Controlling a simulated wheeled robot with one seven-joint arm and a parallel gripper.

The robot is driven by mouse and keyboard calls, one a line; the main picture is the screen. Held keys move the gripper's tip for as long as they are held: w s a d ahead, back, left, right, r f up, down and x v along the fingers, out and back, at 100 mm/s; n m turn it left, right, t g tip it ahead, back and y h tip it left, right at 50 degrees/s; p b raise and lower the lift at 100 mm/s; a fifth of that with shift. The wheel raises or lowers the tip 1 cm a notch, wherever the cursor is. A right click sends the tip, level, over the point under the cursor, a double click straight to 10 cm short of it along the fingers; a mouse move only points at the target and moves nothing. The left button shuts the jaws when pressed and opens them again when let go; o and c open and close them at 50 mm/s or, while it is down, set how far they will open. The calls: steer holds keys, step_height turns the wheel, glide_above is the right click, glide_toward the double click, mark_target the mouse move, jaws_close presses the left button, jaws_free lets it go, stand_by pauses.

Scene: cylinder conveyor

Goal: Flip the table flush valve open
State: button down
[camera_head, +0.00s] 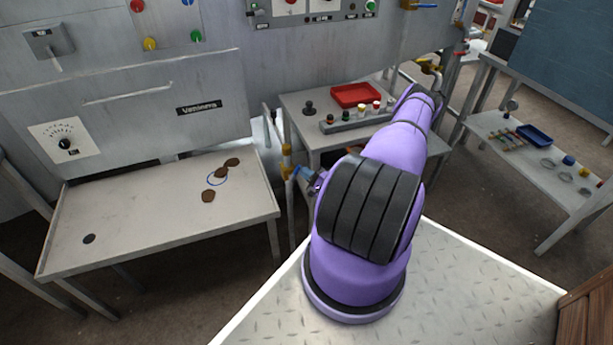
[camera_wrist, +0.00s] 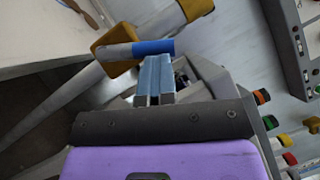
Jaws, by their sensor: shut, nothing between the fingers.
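The table flush valve shows in the head view as a brass fitting (camera_head: 287,166) with a blue handle (camera_head: 303,172) on a pipe at the right side of the left table. In the wrist view, the brass valve body (camera_wrist: 116,52) sits on a grey pipe, and its blue handle (camera_wrist: 154,47) points right. My gripper (camera_wrist: 154,60) is shut and empty, its fingertips just below the blue handle in the picture. I cannot tell whether they touch it. In the head view my gripper (camera_head: 317,182) is small and partly hidden by my arm, beside the handle.
The left table (camera_head: 150,215) holds several brown lumps (camera_head: 208,196) and a dark hole. Behind my arm, a small table carries a red tray (camera_head: 355,95) and a rack of colored-capped bottles. A shelf with a blue tray (camera_head: 534,135) stands at right.

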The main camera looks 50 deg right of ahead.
steer(key=n+g, duration=0.1)
steer(key=w+a+r+n, duration=0.1)
steer(key=n, duration=0.1)
steer(key=shift+a+r+g+y, duration=0.25)
steer(key=shift+r+g+y, duration=0.05)
steer(key=shift+g, duration=0.1)
steer(key=shift+w+a+r, duration=0.1)
stand_by(0.5)
